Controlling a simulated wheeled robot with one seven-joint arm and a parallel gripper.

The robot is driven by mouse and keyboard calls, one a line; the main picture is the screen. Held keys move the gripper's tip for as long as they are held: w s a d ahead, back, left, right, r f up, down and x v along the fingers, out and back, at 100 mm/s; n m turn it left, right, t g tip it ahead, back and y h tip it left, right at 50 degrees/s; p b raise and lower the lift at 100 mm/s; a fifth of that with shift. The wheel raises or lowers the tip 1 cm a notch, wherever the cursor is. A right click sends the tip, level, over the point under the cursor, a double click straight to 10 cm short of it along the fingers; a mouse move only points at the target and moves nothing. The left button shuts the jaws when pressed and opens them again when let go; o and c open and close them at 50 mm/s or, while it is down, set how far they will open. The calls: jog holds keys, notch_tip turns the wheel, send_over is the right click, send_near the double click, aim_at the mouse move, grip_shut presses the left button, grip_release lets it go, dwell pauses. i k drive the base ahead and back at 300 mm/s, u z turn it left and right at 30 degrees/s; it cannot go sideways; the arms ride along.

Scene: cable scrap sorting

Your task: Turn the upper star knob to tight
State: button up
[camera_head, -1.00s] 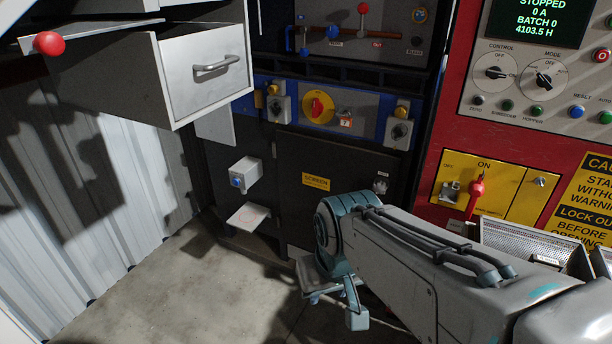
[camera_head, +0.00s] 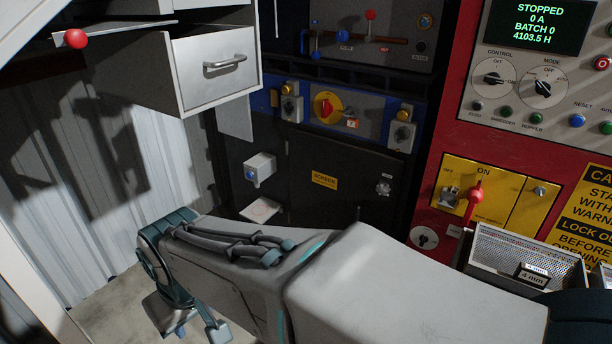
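A pale star-shaped knob (camera_head: 383,188) sits at the upper right of the dark door marked SCREEN (camera_head: 335,165), under a small label. It is too small to tell how tight it is. No second star knob is seen on this door; my arm hides the door's lower part. My gripper (camera_head: 196,329) is at the bottom left, low over the floor, well left of the knob and apart from it. It is small, partly cut off by the frame edge, and its opening cannot be made out. I see nothing held in it.
A grey drawer (camera_head: 213,70) juts out at the upper left. A small white box with a blue button (camera_head: 260,169) sticks out left of the door. A red cabinet (camera_head: 450,130) and a mesh tray (camera_head: 490,255) stand at right. My arm fills the bottom.

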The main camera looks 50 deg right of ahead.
aim_at(384, 186)
jog(key=k, duration=0.65)
jog(key=z, duration=0.7)
jog(key=i, duration=0.5)
jog(key=u, duration=0.05)
